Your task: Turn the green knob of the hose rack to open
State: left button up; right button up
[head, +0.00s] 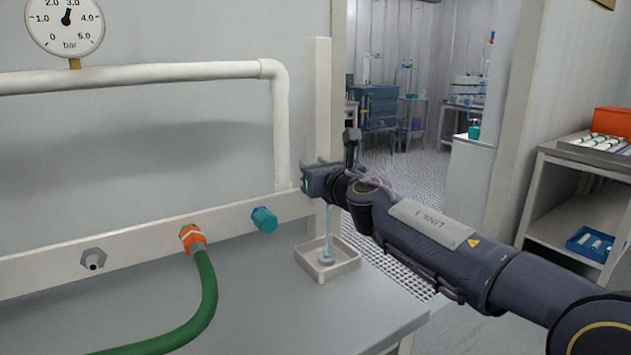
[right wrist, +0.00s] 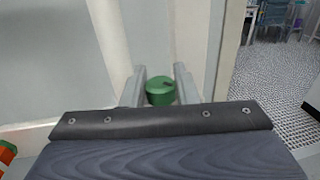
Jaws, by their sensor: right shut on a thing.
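The green knob (right wrist: 160,92) shows in the right wrist view between the two fingers of my right gripper (right wrist: 158,88). The fingers are shut on its sides, and a dark raised mark shows on its top. In the head view my right gripper (head: 308,182) is at the right end of the hose rack's white rail (head: 140,242) and hides the knob. A thin pale blue column, looking like a stream of water (head: 328,222), runs down from below the gripper into a small beige tray (head: 342,269). My left gripper is not in view.
On the rail are a grey nozzle (head: 93,259), an orange coupling (head: 192,238) with a green hose (head: 205,300), and a teal cap (head: 264,219). A white pipe (head: 140,74) and post (head: 319,110) stand behind. A shelf (head: 570,212) is at the right.

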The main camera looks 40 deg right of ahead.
jog(key=shift+d+f+n+y+b, duration=0.15)
jog(key=shift+f+n+y+b, duration=0.05)
jog(key=shift+n+y+b, duration=0.45)
jog(key=n+y+b, duration=0.1)
jog(key=y, duration=0.2)
jog(key=shift+n+t+b, duration=0.25)
jog(key=shift+t+b, duration=0.05)
jog(key=shift+n+y, duration=0.5)
jog(key=shift+y, duration=0.15)
jog(key=n+y, duration=0.1)
jog(key=y, duration=0.1)
jog(key=shift+r+n+y+b, duration=0.15)
jog(key=shift+n+y+b, duration=0.15)
jog(key=shift+y+b, duration=0.1)
jog(key=n+g+y, duration=0.1)
jog(key=y, duration=0.1)
jog(key=shift+r+n+y+p, duration=0.1)
jog(key=shift+n+y+p, duration=0.2)
jog(key=shift+n+p, duration=0.1)
jog(key=n+g+y+p, duration=0.1)
jog(key=n+y, duration=0.1)
jog(key=shift+w+y, duration=0.1)
jog(key=shift+y, duration=0.2)
jog(key=n+g+y+p, duration=0.4)
jog(key=g+y, duration=0.1)
jog(key=shift+r, duration=0.1)
jog(key=shift+n+g+y+p, duration=0.45)
jog(key=shift+n+g+y, duration=0.15)
jog(key=shift+n+g, duration=0.1)
